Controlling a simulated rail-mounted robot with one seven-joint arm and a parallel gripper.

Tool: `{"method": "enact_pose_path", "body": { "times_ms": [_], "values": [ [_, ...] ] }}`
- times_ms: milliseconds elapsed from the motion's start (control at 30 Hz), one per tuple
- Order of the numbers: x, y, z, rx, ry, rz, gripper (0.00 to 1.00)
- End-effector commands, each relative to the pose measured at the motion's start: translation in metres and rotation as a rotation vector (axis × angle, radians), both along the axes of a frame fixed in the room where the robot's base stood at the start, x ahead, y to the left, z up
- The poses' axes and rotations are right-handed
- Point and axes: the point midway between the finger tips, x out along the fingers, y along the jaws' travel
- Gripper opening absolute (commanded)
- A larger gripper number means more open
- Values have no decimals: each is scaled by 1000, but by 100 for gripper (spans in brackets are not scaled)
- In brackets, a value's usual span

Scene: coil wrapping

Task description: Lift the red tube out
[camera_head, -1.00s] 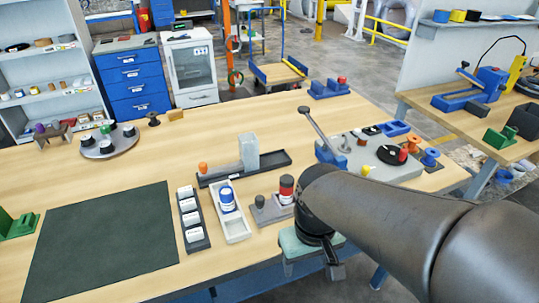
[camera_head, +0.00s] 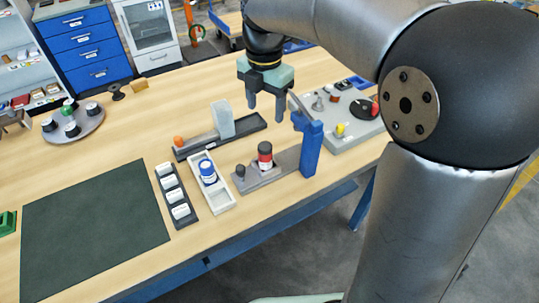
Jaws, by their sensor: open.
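The red tube (camera_head: 265,155), with a dark cap, a pale band and a dark lower part, stands upright at a grey holder (camera_head: 266,181) near the middle of the bench. How deep it sits in the holder is hidden. My gripper (camera_head: 265,112) has a teal body and two dark fingers pointing down. It is open and empty, and it appears above and behind the red tube, apart from it.
A blue upright block (camera_head: 308,147) with a lever stands close to the right of the tube. A white tray (camera_head: 222,193) with a blue-and-white container (camera_head: 207,170) is to its left. A dark rail (camera_head: 190,151) lies behind. The dark mat (camera_head: 95,225) is clear.

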Motion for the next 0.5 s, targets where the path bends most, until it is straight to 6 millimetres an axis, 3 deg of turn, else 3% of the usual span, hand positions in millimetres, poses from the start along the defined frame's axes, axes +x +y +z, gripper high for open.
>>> {"method": "enact_pose_path", "body": {
  "times_ms": [300,500],
  "values": [
    [-1,0,-70,-2,6,-2,60],
    [-1,0,-98,-1,2,-4,60]
  ]
}}
